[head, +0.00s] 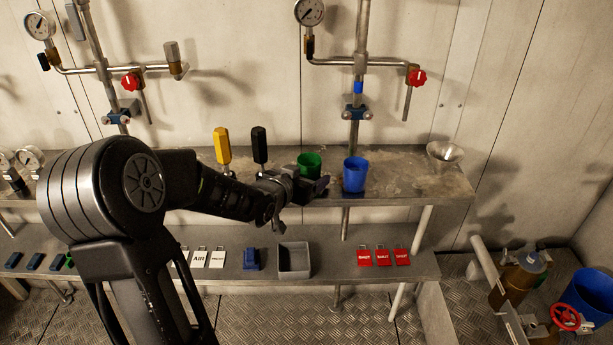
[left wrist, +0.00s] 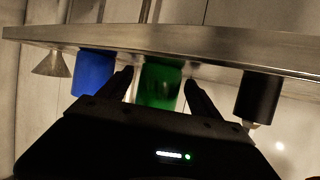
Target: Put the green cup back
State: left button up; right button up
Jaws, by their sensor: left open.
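The green cup (head: 309,160) stands upright on the upper shelf (head: 400,181), left of the blue cup (head: 354,174). My left gripper (head: 318,186) is at the shelf's front edge, just in front of the green cup, and hides its lower part in the head view. In the left wrist view, which is upside down, the green cup (left wrist: 161,84) lies between the two spread fingers of the left gripper (left wrist: 160,92). Gaps show between the fingers and the cup. The blue cup (left wrist: 92,72) is just outside one finger. My right gripper is not in view.
A black-handled tool (head: 259,146) and a yellow-handled tool (head: 222,147) stand left of the green cup. A metal funnel (head: 445,154) is at the shelf's right end. The lower shelf holds a grey bin (head: 294,261), a blue block (head: 252,260) and red tags (head: 382,256).

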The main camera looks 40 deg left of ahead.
pick_arm(q)
jog(key=shift+r, duration=0.2)
jog(key=p+v, duration=0.2)
jog(key=v, duration=1)
jog(key=shift+p, duration=0.3)
jog(key=shift+f, duration=0.15)
